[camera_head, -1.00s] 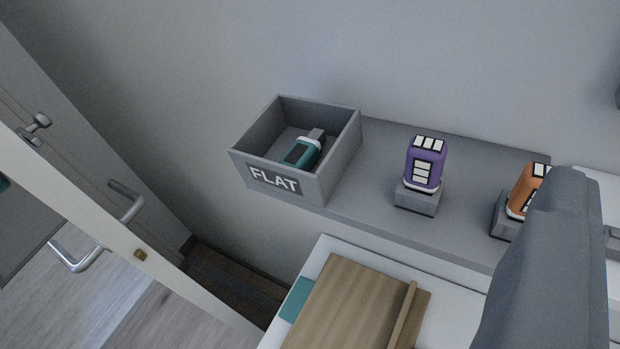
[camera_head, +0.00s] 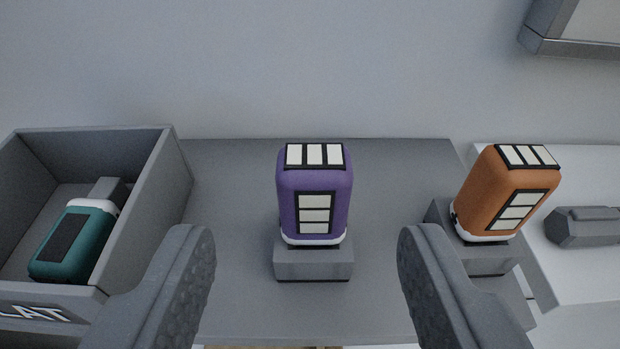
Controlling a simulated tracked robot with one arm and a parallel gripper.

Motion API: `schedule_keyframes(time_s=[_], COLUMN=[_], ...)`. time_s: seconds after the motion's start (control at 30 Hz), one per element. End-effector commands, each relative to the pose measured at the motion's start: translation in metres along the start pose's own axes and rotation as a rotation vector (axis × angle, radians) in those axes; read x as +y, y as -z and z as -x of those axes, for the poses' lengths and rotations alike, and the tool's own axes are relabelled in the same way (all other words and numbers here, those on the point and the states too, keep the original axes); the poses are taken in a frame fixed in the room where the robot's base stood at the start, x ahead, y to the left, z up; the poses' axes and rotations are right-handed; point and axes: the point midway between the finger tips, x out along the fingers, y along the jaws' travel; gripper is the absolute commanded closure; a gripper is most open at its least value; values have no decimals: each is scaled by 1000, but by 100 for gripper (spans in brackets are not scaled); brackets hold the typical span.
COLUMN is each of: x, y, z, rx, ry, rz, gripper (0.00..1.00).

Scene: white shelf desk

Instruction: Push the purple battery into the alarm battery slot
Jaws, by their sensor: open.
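The purple battery (camera_head: 286,205) stands upright on a small grey block on the grey shelf, in the middle of the view. It has white bar panels on its top and front. My gripper (camera_head: 307,240) is open, with one finger to the left and one to the right of the battery. Both fingers are apart from it, nearer the camera. The alarm battery slot cannot be made out in this view.
An orange battery (camera_head: 490,190) stands on a similar block to the right. A grey bin (camera_head: 160,190) at the left holds a teal battery (camera_head: 88,255). A grey object (camera_head: 585,228) lies on the white surface at far right. A grey box-like fixture (camera_head: 575,40) shows at upper right. The wall is behind.

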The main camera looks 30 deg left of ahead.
Motion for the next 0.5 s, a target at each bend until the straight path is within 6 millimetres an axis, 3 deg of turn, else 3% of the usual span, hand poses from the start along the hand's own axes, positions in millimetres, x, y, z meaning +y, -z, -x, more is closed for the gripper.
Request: schedule_keyframes(time_s=[0.2,0.5], x=[0,2], y=[0,0], z=[-23,-34], rx=[-1,-1], ry=[0,-1], rz=[0,0], gripper=[49,49])
